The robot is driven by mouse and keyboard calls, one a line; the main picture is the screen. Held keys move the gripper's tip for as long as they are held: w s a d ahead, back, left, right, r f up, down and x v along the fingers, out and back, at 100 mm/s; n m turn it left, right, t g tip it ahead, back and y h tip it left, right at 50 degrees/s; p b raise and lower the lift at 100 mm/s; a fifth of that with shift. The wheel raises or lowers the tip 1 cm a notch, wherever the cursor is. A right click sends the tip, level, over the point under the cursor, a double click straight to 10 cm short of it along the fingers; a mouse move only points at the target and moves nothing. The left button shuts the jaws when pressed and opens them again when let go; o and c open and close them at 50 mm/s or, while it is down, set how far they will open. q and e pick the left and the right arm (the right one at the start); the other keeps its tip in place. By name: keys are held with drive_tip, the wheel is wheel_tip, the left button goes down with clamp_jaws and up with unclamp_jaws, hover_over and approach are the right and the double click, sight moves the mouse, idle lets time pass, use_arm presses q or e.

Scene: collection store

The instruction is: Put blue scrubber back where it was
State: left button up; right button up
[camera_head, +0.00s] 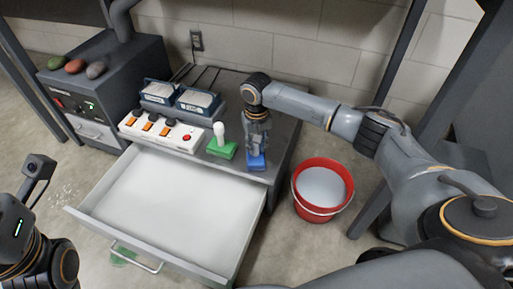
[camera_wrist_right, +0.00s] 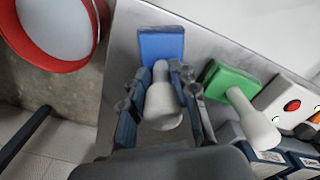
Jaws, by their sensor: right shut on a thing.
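The blue scrubber (camera_head: 256,162) stands at the front right of the dark bench top (camera_head: 284,133). In the right wrist view its blue block (camera_wrist_right: 160,44) lies against the grey surface, and its white handle (camera_wrist_right: 163,100) is between my fingers. My right gripper (camera_head: 256,145) comes down from above and is shut on that handle; it also shows in the wrist view (camera_wrist_right: 166,78). Whether the block bears fully on the bench is hard to tell. Part of my left arm shows at the lower left; its fingers are not visible.
A green scrubber (camera_head: 222,150) stands just left of the blue one. Left of it are a white switch panel (camera_head: 160,136) and blue-edged boxes (camera_head: 197,103). An open, empty white drawer (camera_head: 165,205) juts out in front. A red bucket (camera_head: 322,190) stands on the floor at right.

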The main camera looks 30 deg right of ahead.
drive_tip(key=o, duration=1)
drive_tip(key=shift+o, duration=0.2)
